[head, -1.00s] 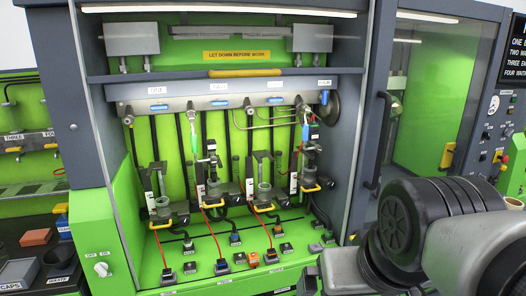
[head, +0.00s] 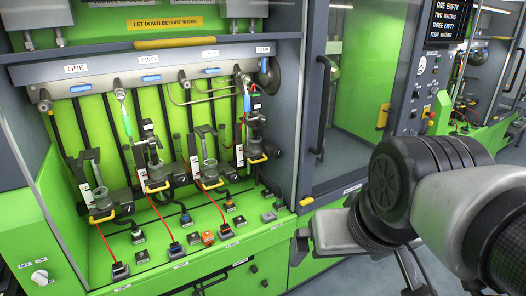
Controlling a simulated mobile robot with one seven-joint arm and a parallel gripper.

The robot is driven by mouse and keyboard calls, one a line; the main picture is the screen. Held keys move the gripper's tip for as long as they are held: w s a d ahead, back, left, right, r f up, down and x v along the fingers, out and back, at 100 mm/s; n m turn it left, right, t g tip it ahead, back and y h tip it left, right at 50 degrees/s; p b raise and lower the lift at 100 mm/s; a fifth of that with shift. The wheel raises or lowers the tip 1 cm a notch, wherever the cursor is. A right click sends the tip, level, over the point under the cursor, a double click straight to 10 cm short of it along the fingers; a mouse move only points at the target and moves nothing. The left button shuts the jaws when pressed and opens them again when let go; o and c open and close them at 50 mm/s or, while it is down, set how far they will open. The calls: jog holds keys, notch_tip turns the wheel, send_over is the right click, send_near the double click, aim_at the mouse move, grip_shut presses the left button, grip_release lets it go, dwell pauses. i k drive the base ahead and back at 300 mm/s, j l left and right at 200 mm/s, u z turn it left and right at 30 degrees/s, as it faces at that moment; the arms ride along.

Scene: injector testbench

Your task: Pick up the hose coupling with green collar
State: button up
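A slim hose coupling with a light body and a green collar (head: 127,124) hangs upright from the grey rail, left of centre in the head view. A second, similar coupling with a blue collar (head: 247,103) hangs further right below the rail. My arm fills the right side. Its end, which seems to be my gripper (head: 301,246), shows only in part in front of the bench's lower right corner, well away from the green-collared coupling. Its fingers are too unclear to tell open from shut. I see nothing held there.
Clamp stations with yellow handles (head: 157,187) stand below the rail (head: 110,80). Red cables and small blocks, one orange (head: 208,238), lie on the green bench floor. A dark frame post and a glass door (head: 360,100) stand to the right. Space before the rail looks open.

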aim_at(279, 199)
jog(key=i+z, duration=0.4)
jog(key=i, duration=0.3)
jog(key=i+j+z, duration=0.15)
jog(key=i+z, duration=0.2)
jog(key=i, duration=0.35)
